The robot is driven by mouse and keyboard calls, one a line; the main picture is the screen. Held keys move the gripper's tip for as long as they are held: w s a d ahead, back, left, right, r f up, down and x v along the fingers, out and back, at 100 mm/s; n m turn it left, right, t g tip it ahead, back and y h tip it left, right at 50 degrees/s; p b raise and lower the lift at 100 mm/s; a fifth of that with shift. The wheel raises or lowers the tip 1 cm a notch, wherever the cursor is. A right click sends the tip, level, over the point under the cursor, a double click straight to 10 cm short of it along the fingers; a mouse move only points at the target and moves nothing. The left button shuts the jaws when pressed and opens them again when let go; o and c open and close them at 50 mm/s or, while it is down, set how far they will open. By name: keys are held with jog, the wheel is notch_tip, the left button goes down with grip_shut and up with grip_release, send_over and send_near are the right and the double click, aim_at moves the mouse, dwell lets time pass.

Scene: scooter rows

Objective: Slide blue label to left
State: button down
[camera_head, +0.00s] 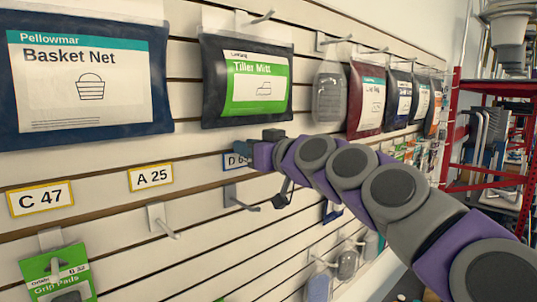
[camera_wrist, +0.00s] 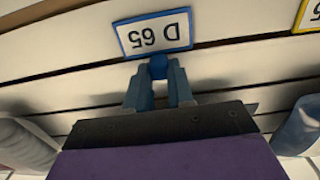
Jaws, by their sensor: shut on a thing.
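The blue-edged label marked D 65 (camera_wrist: 152,33) sits on the slatted wall and appears upside down in the wrist view. A small blue knob (camera_wrist: 158,67) is at its lower edge in that view. My gripper (camera_wrist: 159,86) is shut on this knob, with a finger on each side. In the head view the blue label (camera_head: 236,161) is partly hidden behind my gripper, so only its left part shows. The fingertips are hidden there.
Yellow-edged labels A 25 (camera_head: 151,177) and C 47 (camera_head: 40,199) lie left of the blue label, with bare rail between. Pegs hold Basket Net (camera_head: 85,75) and Tiller Mitt (camera_head: 250,80) packs above. An empty hook (camera_head: 163,221) and Grip Pads (camera_head: 58,274) are below.

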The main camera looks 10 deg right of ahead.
jog(key=shift+s+a, duration=0.85)
jog(key=shift+a, duration=0.3)
jog(key=c, duration=1.4)
grip_release()
jog(key=shift+c, duration=0.2)
jog(key=o, duration=0.3)
jog(key=shift+s+r, duration=0.1)
jog(key=shift+s, duration=0.05)
jog(key=shift+o, duration=0.9)
jog(key=shift+a, duration=0.15)
